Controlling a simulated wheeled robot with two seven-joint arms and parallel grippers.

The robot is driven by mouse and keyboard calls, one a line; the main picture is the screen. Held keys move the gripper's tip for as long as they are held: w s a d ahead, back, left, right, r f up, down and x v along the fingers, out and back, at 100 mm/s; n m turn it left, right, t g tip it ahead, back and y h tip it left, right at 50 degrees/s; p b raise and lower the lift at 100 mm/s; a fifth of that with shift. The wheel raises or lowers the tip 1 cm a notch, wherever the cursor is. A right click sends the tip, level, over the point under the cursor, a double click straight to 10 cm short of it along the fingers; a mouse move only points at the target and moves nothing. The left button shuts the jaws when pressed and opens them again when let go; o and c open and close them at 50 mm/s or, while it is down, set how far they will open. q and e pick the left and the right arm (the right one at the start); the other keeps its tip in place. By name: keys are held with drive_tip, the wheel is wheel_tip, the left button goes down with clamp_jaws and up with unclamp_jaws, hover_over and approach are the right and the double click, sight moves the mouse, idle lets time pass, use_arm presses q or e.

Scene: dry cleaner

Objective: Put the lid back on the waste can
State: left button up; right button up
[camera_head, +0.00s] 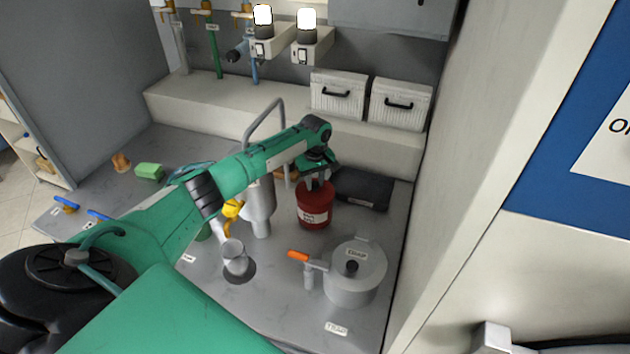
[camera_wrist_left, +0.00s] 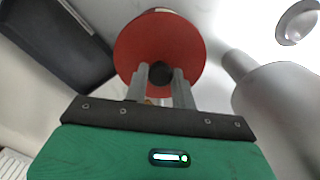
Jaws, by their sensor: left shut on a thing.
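The red waste can (camera_head: 314,214) stands upright on the grey counter, with a pale label on its front. Its red round lid (camera_wrist_left: 140,48) fills the upper middle of the left wrist view and has a dark knob at its centre. My left gripper (camera_head: 316,180) points down over the can, its fingers shut on the lid's knob (camera_wrist_left: 161,75). The lid is over the can's top, lined up with it or nearly so. The fingers partly hide it, and I cannot tell whether it is fully seated. My right gripper is not in view.
A grey metal funnel-shaped vessel (camera_head: 260,203) stands close left of the can. A lidded grey pot (camera_head: 355,277) with an orange-handled valve (camera_head: 298,256) is in front right. White boxes (camera_head: 338,96) sit on the back ledge.

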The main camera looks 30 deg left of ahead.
use_arm(q)
drive_tip(key=shift+p, duration=0.5)
idle(0.4)
drive_tip(key=o, duration=1.5)
drive_tip(key=shift+o, duration=0.2)
drive_tip(key=shift+r, duration=0.1)
wheel_tip(320, 180, up, 7)
drive_tip(key=p, duration=0.7)
drive_tip(key=shift+p, duration=0.4)
clamp_jaws()
